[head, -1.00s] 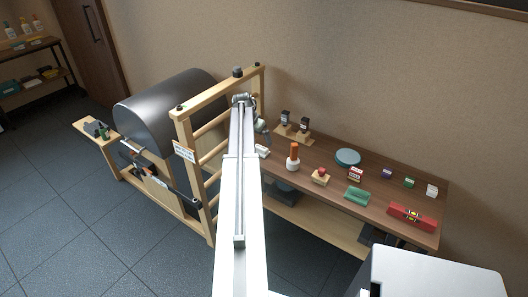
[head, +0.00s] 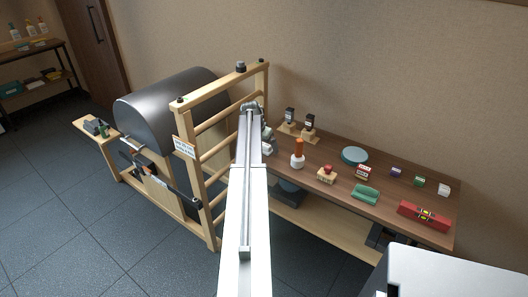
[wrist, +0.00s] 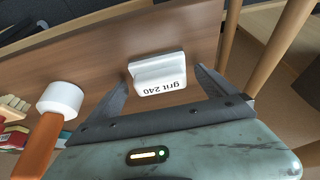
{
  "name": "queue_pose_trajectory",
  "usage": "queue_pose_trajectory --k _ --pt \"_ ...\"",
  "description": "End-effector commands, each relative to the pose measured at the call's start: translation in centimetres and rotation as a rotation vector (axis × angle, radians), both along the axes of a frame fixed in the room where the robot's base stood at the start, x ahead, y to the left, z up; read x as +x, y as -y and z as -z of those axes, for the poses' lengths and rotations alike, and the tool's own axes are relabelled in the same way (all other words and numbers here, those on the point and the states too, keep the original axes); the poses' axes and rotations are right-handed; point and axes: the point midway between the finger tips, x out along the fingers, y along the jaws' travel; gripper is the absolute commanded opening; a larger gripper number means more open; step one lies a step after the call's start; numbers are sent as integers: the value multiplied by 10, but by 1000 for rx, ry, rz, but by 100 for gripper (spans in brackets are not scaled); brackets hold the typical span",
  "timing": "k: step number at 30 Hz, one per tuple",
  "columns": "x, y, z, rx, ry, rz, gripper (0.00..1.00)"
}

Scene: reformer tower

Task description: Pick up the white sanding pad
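The white sanding pad, marked "grit 240" (wrist: 157,74), lies on the brown bench top in the wrist view, near the bench's edge. In the head view it is a small white block (head: 267,148) at the left end of the bench, partly hidden by my arm. My gripper (wrist: 161,82) is open and empty in the wrist view. Its two dark fingers point toward the pad, one to each side of it. I cannot tell how far above the bench the fingertips are. In the head view the gripper is mostly hidden behind the arm's end.
A white-and-orange bottle-like item (head: 298,154) stands right of the pad; it also shows in the wrist view (wrist: 60,98). Two dark bottles on a wooden stand (head: 309,124) are behind. A wooden ladder-like frame (head: 215,150) rises close to the left. A red block (head: 424,216) lies far right.

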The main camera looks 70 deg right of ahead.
Motion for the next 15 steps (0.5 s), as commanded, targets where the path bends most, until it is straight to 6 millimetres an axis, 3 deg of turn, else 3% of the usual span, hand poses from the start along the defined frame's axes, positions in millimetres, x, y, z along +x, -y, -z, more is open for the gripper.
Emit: queue_pose_trajectory --k 1,6,8,15 --pt "0 0 -1 0 0 0 82" --pt "1 0 -1 0 0 -1 35" --pt "1 0 -1 0 0 -1 24" --pt "1 -1 -3 0 0 -1 23"
